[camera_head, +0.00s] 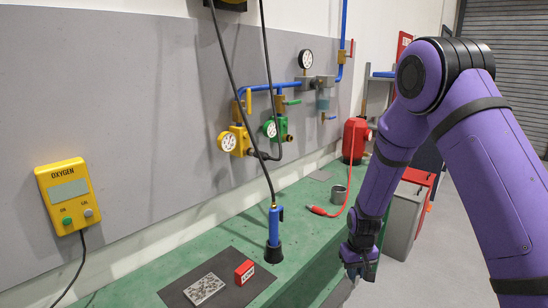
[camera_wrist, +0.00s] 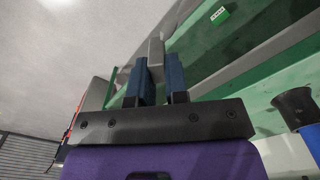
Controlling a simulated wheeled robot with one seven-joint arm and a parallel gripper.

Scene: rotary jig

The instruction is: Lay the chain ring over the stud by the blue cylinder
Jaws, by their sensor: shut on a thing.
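My gripper (camera_head: 358,272) hangs fingers down beside the front edge of the green bench, at the lower right of the head view. In the wrist view its two dark blue fingers (camera_wrist: 160,80) are close together. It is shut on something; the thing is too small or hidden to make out. A grey block-like shape shows behind the fingertips, and I cannot tell whether it is held. I cannot make out a chain ring, a stud or a blue gas cylinder. A blue hand tool with a black cone (camera_head: 274,235) stands on the bench under a cord.
The green bench (camera_head: 215,230) runs along the grey wall. On it lie a dark mat (camera_head: 240,288) with a speckled plate and red block, a grey cup (camera_head: 338,194), and a red-handled hose tool (camera_head: 318,211). A grey bin (camera_head: 405,215) stands behind my arm.

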